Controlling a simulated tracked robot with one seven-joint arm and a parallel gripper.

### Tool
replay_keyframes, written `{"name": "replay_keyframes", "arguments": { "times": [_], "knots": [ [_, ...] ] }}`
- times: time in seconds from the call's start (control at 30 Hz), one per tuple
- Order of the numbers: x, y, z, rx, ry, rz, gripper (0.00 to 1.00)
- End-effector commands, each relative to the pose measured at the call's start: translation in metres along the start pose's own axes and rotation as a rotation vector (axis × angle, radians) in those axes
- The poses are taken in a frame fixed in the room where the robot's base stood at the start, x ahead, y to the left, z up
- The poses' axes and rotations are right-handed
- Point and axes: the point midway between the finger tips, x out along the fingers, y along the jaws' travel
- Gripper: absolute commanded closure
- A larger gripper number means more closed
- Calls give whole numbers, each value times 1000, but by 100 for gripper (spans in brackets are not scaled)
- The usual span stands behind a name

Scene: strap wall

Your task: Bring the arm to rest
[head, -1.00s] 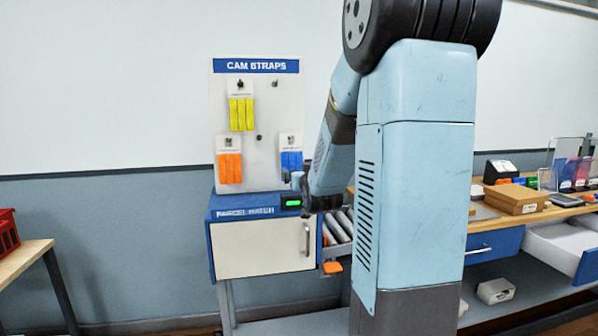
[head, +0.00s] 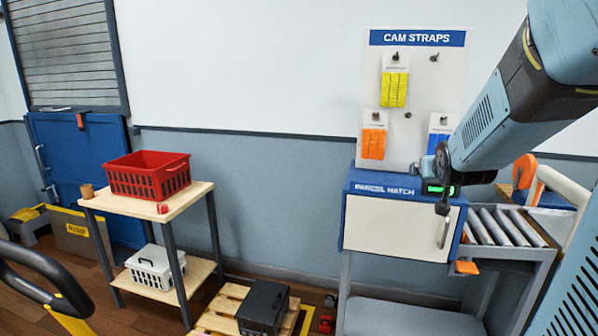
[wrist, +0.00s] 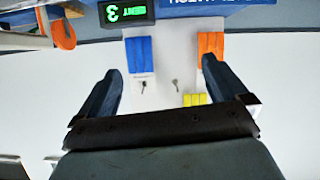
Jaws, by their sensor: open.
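My arm (head: 500,95) reaches in from the right in the head view. My gripper (head: 443,195) hangs at its end, in front of the parcel hatch's top edge and display. In the wrist view, which is upside down, my gripper (wrist: 162,80) has its two fingers spread wide with nothing between them. The strap board (head: 385,65) carries yellow straps (head: 395,88), orange straps (head: 374,143) and blue straps (head: 437,142). The blue straps (wrist: 139,55) and orange straps (wrist: 210,44) also show in the wrist view. My arm partly hides the board's right side.
The parcel hatch (head: 395,225) is closed, with a roller conveyor (head: 507,227) to its right. A red crate (head: 148,175) stands on a wooden stand (head: 192,200) at left. A dark box (head: 262,308) sits on a pallet (head: 222,310) below. The wall between stand and hatch is clear.

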Motion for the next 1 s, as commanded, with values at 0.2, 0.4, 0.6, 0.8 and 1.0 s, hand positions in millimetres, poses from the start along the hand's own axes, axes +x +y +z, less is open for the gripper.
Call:
{"name": "replay_keyframes", "arguments": {
  "times": [0.2, 0.4, 0.6, 0.8, 1.0],
  "knots": [
    [-66, -28, 22, -32, -188, -38, 0],
    [-133, -42, 53, -49, -367, -96, 0],
    [-197, -47, 85, -63, -535, -176, 0],
    [-234, -45, 106, -77, -636, -230, 0],
    [-240, -45, 110, -80, -658, -240, 0]
  ]
}}
